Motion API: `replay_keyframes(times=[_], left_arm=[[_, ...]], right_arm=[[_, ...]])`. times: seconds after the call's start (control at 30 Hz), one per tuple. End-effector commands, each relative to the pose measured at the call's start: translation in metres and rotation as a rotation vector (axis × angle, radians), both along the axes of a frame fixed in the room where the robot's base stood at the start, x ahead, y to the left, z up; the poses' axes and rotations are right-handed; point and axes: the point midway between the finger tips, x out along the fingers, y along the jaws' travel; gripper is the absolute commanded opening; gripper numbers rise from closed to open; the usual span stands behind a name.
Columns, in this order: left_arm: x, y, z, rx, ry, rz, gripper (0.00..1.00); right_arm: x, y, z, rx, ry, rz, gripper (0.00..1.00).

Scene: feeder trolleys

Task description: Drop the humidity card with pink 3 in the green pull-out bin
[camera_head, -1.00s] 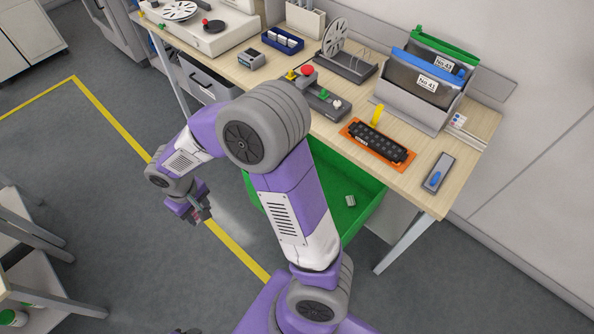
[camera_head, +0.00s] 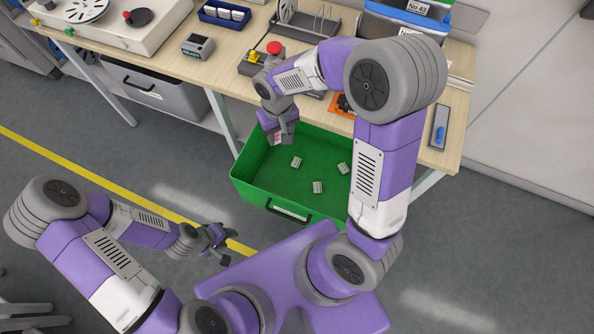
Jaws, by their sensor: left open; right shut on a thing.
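The green pull-out bin (camera_head: 245,184) stands open below the bench, with several small pale pieces on its floor, such as one at its front (camera_head: 318,187). My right gripper (camera_head: 279,137) points down over the bin's back left part. It is shut on a small card (camera_head: 277,138) with a pinkish face; its number is too small to read. My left gripper (camera_head: 222,246) is open and empty, low in front of the bin's left front corner and apart from it.
The bench (camera_head: 225,82) runs behind the bin. A grey drawer (camera_head: 160,95) hangs to the left. A red-button box (camera_head: 262,62) and an orange tray (camera_head: 343,105) sit on the bench near my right arm. A small grey device (camera_head: 197,46) stands further left.

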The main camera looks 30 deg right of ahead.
Motion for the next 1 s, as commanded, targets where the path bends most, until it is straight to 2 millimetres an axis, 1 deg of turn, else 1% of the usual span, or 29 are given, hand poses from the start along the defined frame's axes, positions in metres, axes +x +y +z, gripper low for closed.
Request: replay_keyframes(times=[0.17, 0.4, 0.5, 0.6, 0.7, 0.8, 0.9, 1.0], left_arm=[[-0.001, 0.0, -0.034, 0.001, 0.001, 0.001, 0.43], [-0.001, 0.001, -0.093, 0.0, 0.003, 0.001, 0.43], [-0.001, 0.001, -0.114, 0.001, 0.002, 0.001, 0.43], [-0.001, 0.001, -0.131, 0.001, 0.001, 0.001, 0.43], [-0.001, 0.0, -0.142, 0.001, 0.001, 0.001, 0.43], [-0.001, 0.0, -0.149, 0.001, 0.001, 0.001, 0.43], [-0.001, 0.0, -0.151, 0.0, 0.001, 0.001, 0.43], [-0.001, 0.0, -0.151, 0.0, 0.0, 0.001, 0.43]], right_arm=[[-0.018, 0.009, -0.032, 0.004, 0.003, -0.133, 0.2], [-0.057, 0.023, -0.086, 0.005, 0.006, -0.447, 0.2], [-0.072, 0.028, -0.107, 0.003, 0.006, -0.571, 0.2], [-0.085, 0.032, -0.123, 0.002, 0.004, -0.679, 0.2], [-0.095, 0.034, -0.134, -0.001, 0.002, -0.76, 0.2], [-0.101, 0.035, -0.141, -0.002, 0.001, -0.815, 0.2], [-0.104, 0.035, -0.144, -0.004, 0.001, -0.843, 0.2], [-0.102, 0.032, -0.146, -0.004, 0.001, -0.852, 0.2]])
